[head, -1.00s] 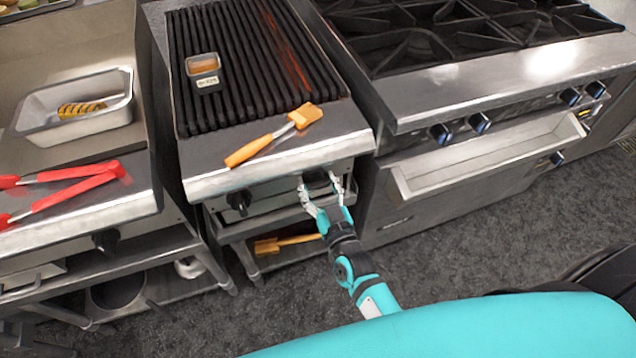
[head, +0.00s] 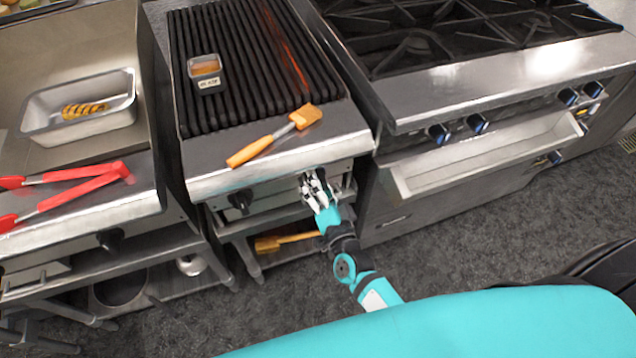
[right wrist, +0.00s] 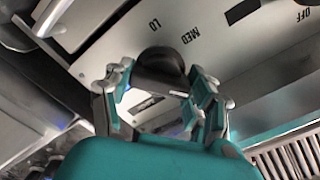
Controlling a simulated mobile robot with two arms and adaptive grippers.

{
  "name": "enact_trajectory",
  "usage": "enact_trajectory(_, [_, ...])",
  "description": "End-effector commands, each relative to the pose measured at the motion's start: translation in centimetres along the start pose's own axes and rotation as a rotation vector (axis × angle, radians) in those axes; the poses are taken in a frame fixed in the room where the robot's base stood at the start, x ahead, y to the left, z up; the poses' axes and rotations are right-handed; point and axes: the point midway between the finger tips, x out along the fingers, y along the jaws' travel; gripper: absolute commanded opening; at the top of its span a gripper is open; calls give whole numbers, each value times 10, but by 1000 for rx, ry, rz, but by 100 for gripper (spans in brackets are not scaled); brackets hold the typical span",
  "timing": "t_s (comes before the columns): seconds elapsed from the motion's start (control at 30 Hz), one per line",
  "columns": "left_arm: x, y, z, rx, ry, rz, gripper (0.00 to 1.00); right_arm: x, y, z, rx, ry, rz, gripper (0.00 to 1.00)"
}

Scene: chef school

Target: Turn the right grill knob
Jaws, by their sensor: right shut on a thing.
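The grill (head: 190,150) stands in the middle of the head view, with a black left knob (head: 241,201) on its front panel. The right grill knob (right wrist: 160,68) is black and shows in the right wrist view, beside the LO and MED marks on the panel. In the head view that knob is mostly hidden behind my right gripper (head: 313,182). My right gripper is shut on the knob, with its fingers (right wrist: 160,95) on both sides of it. My left gripper is not in view.
An orange brush (head: 275,135) lies on the grill's front ledge. A small container (head: 204,66) sits on the grates. Red tongs (head: 70,190) and a metal pan (head: 85,125) are on the left griddle. A stove (head: 480,85) with blue-edged knobs and an open drawer (head: 490,155) stands right.

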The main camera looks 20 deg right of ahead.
Motion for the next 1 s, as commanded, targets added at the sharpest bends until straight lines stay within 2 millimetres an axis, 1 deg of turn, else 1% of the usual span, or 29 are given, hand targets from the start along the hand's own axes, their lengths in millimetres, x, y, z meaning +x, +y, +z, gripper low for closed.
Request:
enact_trajectory(0.2, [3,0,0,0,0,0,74,-1,2,1,204,-2,2,24])
enact_trajectory(0.5, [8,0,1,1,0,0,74,-1,2,1,458,-2,2,24])
enact_trajectory(0.8, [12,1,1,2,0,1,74,-1,2,1,623,-1,3,24])
enact_trajectory(1.0, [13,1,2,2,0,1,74,-1,2,1,673,-1,3,24])
